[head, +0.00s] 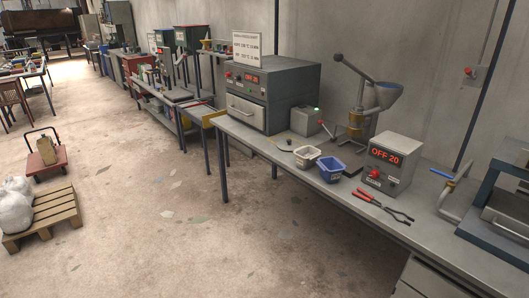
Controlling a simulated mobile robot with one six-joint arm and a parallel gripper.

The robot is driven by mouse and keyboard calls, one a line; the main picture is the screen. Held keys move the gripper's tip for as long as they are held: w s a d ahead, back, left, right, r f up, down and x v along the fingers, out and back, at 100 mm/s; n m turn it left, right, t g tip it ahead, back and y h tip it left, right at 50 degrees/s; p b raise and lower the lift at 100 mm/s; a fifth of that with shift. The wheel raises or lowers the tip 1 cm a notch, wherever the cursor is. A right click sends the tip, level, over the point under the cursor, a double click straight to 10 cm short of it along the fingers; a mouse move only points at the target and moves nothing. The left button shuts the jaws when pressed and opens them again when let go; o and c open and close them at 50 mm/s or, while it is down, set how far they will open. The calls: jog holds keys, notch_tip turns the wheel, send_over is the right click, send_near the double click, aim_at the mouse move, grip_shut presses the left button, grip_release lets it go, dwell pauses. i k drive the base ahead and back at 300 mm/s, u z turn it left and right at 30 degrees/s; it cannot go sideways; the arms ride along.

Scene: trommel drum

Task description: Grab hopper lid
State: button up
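A grey-blue funnel-shaped hopper (386,95) sits on the side of an upright machine (360,122) with a long lever, toward the back of the right-hand bench. I cannot make out a separate lid on this hopper. A small flat piece (285,148) lies on the bench left of the white bin; I cannot tell what it is. My gripper is not in view.
The long grey bench (325,198) holds a grey oven (270,95), a white bin (307,157), a blue bin (331,169), a control box (390,163) reading "OFF 20" and red-handled tongs (382,206). A pallet (43,217) with sacks stands left. The floor (150,240) between is open.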

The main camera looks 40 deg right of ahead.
aim_at(286, 144)
jog(key=u, duration=0.05)
jog(key=k, duration=0.4)
jog(key=u, duration=0.45)
jog(key=i, duration=3.3)
jog(key=z, duration=0.3)
jog(key=i, duration=0.75)
jog(key=z, duration=0.55)
jog(key=i, duration=0.7)
jog(key=z, duration=0.3)
